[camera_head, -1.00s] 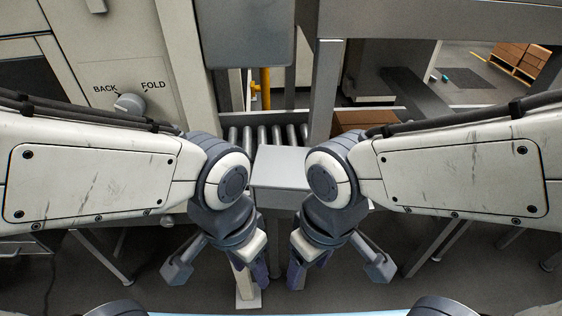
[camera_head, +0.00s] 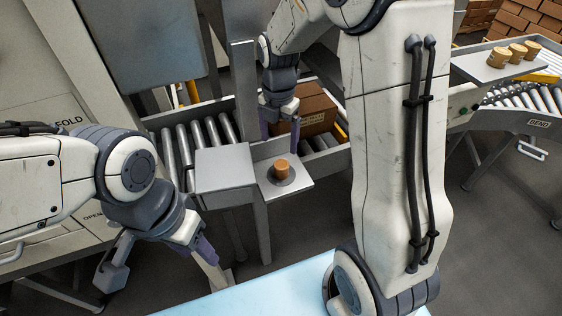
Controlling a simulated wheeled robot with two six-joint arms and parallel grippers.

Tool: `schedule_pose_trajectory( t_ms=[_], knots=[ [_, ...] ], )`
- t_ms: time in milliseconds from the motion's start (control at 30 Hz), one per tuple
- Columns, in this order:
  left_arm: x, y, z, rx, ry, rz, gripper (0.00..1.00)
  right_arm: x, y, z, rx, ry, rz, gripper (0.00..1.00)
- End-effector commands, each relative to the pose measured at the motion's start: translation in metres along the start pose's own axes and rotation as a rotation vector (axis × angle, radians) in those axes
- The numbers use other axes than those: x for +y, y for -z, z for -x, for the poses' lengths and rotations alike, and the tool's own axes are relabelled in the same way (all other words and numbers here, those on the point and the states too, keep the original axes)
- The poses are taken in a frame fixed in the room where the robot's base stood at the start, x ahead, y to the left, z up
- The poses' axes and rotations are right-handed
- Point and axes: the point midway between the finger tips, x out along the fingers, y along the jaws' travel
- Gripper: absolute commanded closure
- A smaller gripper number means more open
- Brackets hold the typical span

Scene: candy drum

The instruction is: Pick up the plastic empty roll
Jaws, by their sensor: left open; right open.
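A small orange-brown roll (camera_head: 282,170) stands upright on a round dark disc on a grey metal plate (camera_head: 300,188), near the middle of the view. I cannot tell from here whether it is plastic or empty. My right gripper (camera_head: 280,126) points down above and just behind the roll, apart from it, with its fingers spread and nothing visible between them. My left gripper (camera_head: 205,255) hangs low at the left, in front of the machine, open and empty, well away from the roll.
Several metal rollers (camera_head: 200,135) run behind the plate, with a cardboard box (camera_head: 316,110) on them. A flat grey block (camera_head: 224,167) adjoins the plate on the left. At the far right, three similar rolls (camera_head: 516,52) stand on a tray beside another roller conveyor (camera_head: 522,97).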

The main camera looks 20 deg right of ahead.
Motion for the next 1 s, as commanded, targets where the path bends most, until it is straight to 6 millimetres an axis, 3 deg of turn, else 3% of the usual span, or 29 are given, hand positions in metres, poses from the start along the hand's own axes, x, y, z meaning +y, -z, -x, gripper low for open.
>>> schedule_pose_trajectory(
  t_ms=[167, 400, 567, 767, 1000],
  knots=[
    [0.0, 0.0, 0.005, 0.0, 0.0, 0.0, 0.5, -0.003, -0.011, -0.013, 0.003, 0.006, 0.06, 0.1],
    [0.001, 0.001, 0.011, 0.0, 0.0, 0.0, 0.5, -0.004, -0.011, -0.048, 0.002, 0.006, 0.06, 0.1],
    [0.001, 0.001, 0.015, 0.0, 0.0, 0.001, 0.5, -0.004, -0.01, -0.058, 0.002, 0.005, 0.06, 0.1],
    [0.002, 0.002, 0.03, 0.0, 0.0, 0.001, 0.5, -0.006, -0.006, -0.083, 0.004, 0.007, 0.06, 0.1],
    [0.002, 0.002, 0.033, 0.0, 0.0, 0.001, 0.5, -0.005, -0.007, -0.106, 0.0, 0.003, 0.059, 0.1]
  ],
)
